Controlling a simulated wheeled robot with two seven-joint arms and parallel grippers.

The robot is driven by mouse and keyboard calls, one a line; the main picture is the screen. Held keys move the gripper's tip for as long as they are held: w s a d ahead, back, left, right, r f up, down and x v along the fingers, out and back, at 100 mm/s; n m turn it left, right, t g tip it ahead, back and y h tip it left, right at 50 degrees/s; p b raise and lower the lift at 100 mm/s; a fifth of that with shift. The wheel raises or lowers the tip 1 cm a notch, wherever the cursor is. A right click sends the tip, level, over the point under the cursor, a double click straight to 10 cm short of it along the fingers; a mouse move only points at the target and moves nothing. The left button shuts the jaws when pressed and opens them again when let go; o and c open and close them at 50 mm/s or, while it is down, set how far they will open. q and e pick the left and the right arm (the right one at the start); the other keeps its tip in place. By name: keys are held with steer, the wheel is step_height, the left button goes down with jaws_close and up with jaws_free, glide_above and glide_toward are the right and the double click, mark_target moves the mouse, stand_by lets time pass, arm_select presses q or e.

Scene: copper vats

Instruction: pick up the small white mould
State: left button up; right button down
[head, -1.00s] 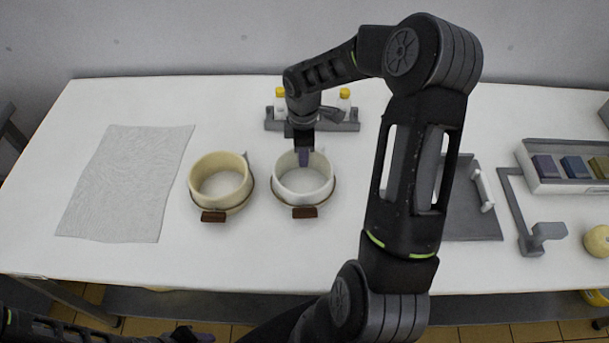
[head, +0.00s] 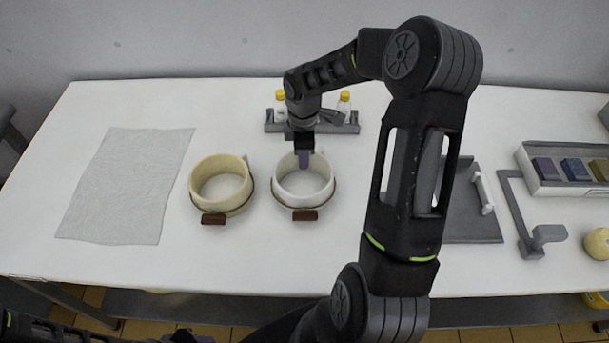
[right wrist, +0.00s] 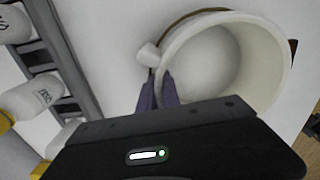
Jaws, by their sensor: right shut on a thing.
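The small white mould (head: 304,188) is a round open ring on the white table, with a cord around it and a brown block at its front. It also shows in the right wrist view (right wrist: 273,62). My right gripper (head: 304,159) is shut on the far wall of this mould; its purple fingers (right wrist: 158,92) straddle the rim beside a small white knob. The mould looks upright; I cannot tell any gap under it. My left gripper (head: 190,337) barely shows at the bottom edge, and its jaws cannot be made out.
A similar cream mould (head: 220,188) stands close on the left. A grey rack (head: 350,126) with yellow-capped bottles is behind. A grey cloth (head: 125,185) lies at left. A grey tray (head: 470,220), an angled grey bar (head: 513,205) and a box of coloured blocks (head: 560,187) are at right.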

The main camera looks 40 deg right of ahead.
step_height(320, 180, up, 10)
steer(key=p, duration=0.7)
steer(key=shift+p, duration=0.3)
steer(key=shift+w+a, duration=0.2)
steer(key=shift+a, duration=0.1)
steer(key=w+a+r+m+b, duration=0.1)
steer(key=w+a+m+b, duration=0.1)
steer(key=a+m, duration=0.3)
steer(key=w+a+r+m+b, duration=0.2)
steer(key=w+a+m, duration=0.2)
steer(key=a, duration=0.9)
steer(key=shift+w+a+m, duration=0.2)
steer(key=shift+w+m, duration=0.1)
steer(key=shift+m, duration=0.6)
